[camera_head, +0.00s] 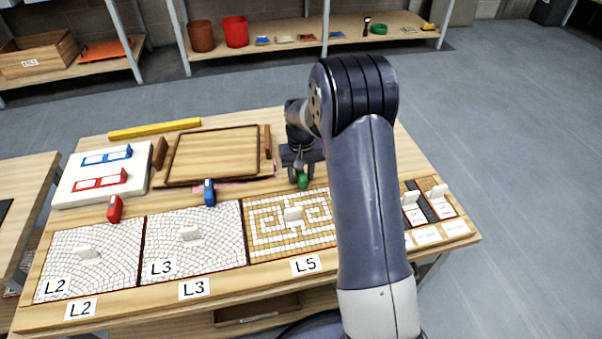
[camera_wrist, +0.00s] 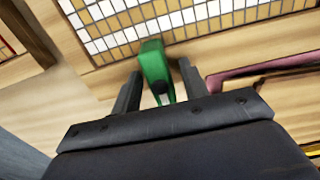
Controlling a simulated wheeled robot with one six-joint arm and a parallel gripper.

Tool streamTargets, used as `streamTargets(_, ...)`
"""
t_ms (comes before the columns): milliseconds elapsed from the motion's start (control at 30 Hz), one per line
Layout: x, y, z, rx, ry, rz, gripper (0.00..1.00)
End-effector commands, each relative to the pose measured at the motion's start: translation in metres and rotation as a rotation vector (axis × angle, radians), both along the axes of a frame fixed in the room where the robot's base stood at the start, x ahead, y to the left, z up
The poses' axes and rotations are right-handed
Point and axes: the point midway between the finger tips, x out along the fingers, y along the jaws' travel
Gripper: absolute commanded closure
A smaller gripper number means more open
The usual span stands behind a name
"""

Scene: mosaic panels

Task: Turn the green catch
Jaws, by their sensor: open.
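The green catch (camera_head: 303,181) stands at the back edge of the L5 mosaic panel (camera_head: 262,233). In the wrist view the green catch (camera_wrist: 156,68) sits between the two fingers of my gripper (camera_wrist: 160,90). My gripper (camera_head: 300,172) is open, with a finger on each side of the catch. The lower part of the catch is partly hidden by the gripper body.
A red catch (camera_head: 115,209) and a blue catch (camera_head: 209,192) stand behind panels L2 (camera_head: 60,270) and L3 (camera_head: 170,258). A wooden tray (camera_head: 215,152) and a white board (camera_head: 75,188) lie behind. My arm hides the table between L5 and the small panels at right.

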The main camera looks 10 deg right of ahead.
Motion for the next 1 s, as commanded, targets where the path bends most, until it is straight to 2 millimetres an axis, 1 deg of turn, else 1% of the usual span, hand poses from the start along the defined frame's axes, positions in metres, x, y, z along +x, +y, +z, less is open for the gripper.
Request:
streamTargets(67,0.0000,0.0000,0.0002,0.000,0.000,0.000,0.58)
streamTargets(500,0.0001,-0.0001,0.0004,0.000,0.000,0.000,0.93)
streamTargets(600,0.0001,-0.0001,0.0004,0.000,0.000,0.000,1.00)
streamTargets(867,0.0001,-0.0001,0.0011,0.000,0.000,-0.021,1.00)
streamTargets(1000,0.0001,-0.0001,0.0018,0.000,0.000,-0.073,1.00)
